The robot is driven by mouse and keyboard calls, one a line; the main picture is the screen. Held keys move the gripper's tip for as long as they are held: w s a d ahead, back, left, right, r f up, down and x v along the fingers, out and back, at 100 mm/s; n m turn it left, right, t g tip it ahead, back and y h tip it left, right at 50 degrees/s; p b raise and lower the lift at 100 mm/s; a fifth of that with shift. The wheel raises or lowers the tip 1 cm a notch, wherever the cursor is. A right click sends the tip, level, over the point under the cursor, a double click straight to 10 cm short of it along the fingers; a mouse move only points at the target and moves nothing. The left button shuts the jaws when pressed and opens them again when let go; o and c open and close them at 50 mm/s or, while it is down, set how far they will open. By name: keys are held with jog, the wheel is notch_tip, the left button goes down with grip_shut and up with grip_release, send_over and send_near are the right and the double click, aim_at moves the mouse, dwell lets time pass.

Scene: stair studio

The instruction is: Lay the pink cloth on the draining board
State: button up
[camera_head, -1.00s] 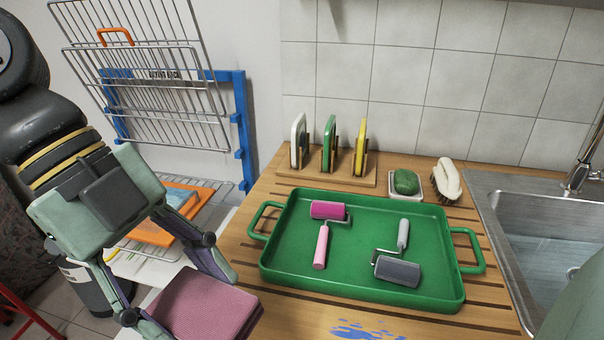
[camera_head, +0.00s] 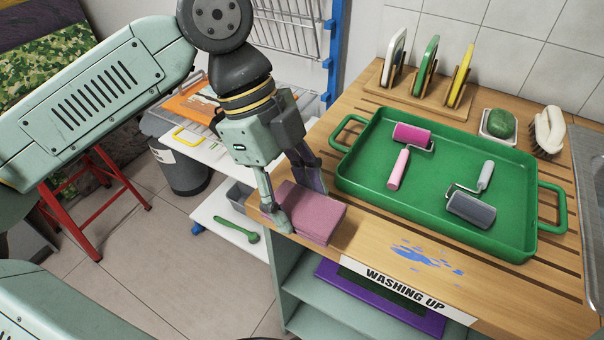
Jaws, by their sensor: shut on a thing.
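The pink cloth (camera_head: 316,217) is a folded, flat stack at the front left corner of the wooden draining board (camera_head: 345,240). My gripper (camera_head: 299,208) is shut on the cloth's left end, one finger at its front side and the other behind it. The cloth is at the height of the board top and looks level. I cannot tell whether its whole underside rests on the wood.
A green tray (camera_head: 362,178) with a pink roller (camera_head: 411,136) and a grey roller (camera_head: 471,208) fills the middle of the board. Blue paint stains (camera_head: 425,258) mark bare wood in front. The sink (camera_head: 588,190) lies at the right.

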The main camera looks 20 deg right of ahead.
aim_at(300, 186)
jog(key=w+d, duration=0.1)
jog(key=w, duration=0.2)
jog(key=w+d+p, duration=0.1)
jog(key=shift+w+d+f, duration=0.25)
jog(key=shift+w+d, duration=0.05)
jog(key=shift+w, duration=0.05)
jog(key=shift+f+p, duration=0.65)
jog(key=shift+f, duration=1.15)
jog(key=o, duration=1)
